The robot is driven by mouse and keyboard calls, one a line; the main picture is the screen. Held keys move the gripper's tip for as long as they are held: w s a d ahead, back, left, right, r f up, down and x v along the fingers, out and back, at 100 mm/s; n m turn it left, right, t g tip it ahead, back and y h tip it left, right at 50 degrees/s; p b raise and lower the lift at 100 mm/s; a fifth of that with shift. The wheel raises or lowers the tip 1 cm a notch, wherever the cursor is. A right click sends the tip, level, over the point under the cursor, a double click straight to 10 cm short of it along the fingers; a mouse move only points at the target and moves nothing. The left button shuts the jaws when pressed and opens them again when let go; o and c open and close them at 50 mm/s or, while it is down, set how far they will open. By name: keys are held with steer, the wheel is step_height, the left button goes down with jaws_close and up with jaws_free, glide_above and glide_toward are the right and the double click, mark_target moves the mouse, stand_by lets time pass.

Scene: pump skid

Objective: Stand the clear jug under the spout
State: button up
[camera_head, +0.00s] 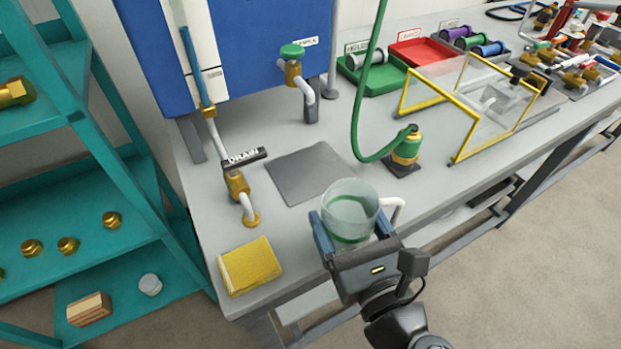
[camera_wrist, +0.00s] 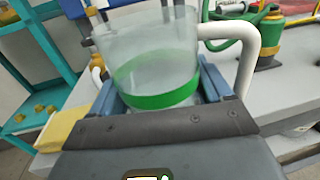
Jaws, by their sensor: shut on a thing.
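The clear jug (camera_head: 350,208) has a green band and a white handle on its right side. My gripper (camera_head: 350,224) is shut on it, with a blue finger on each side, near the table's front edge. The jug looks upright; whether its base touches the table is hidden. The wrist view shows the jug (camera_wrist: 150,62) between the fingers. A green-handled brass tap with a white spout (camera_head: 305,88) is at the back by the blue panel, beyond the jug.
A dark grey square plate (camera_head: 308,172) lies flat between the jug and the back tap. A yellow cloth (camera_head: 250,266) lies at the front left corner. A green hose (camera_head: 357,120) runs to a green-yellow fitting (camera_head: 406,148) on the right, near a yellow-framed clear guard (camera_head: 460,100).

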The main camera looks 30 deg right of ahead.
steer(key=shift+s, duration=0.15)
steer(key=w+p, duration=0.1)
steer(key=w, duration=0.3)
steer(key=w+d+p, duration=0.1)
steer(key=w+p, duration=0.1)
steer(key=w, duration=0.2)
steer(key=w+d+p, duration=0.1)
steer(key=w, duration=0.4)
steer(key=shift+d+r, duration=0.2)
steer(key=shift+w+d+f+p, duration=0.1)
steer(key=shift+w+p, duration=0.2)
steer(key=shift+w, duration=0.45)
steer(key=shift+w+d, duration=0.2)
steer(key=shift+w, duration=0.9)
steer(key=shift+w+f+b, duration=0.35)
steer(key=shift+f+b, duration=0.15)
steer(key=shift+f, duration=0.4)
steer(key=shift+r, duration=0.15)
